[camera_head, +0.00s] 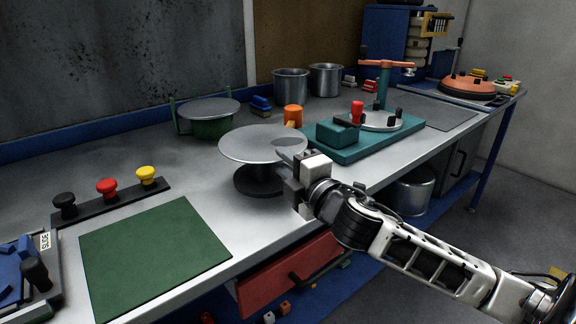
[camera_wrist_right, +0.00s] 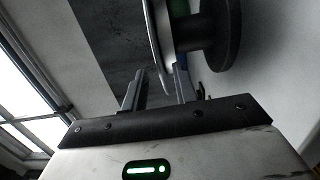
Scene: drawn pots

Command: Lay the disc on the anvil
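The grey round disc (camera_head: 262,143) lies level over the dark round-based stand (camera_head: 257,181), which I take to be the anvil. The disc hides their contact in the head view. In the right wrist view the disc (camera_wrist_right: 158,40) shows nearly edge-on, beside the stand's dark base (camera_wrist_right: 222,38). My right gripper (camera_head: 291,163) is at the disc's right near rim. In the wrist view my right gripper's fingers (camera_wrist_right: 162,82) are apart, with the rim between them and visible gaps beside it. My left gripper is out of view.
A green pot with a grey lid (camera_head: 208,108) stands behind left. A teal fixture (camera_head: 350,140) and an orange cylinder (camera_head: 293,116) are behind right. Coloured knobs (camera_head: 107,188) and a green mat (camera_head: 155,257) lie at left. A red drawer (camera_head: 290,272) is below the bench edge.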

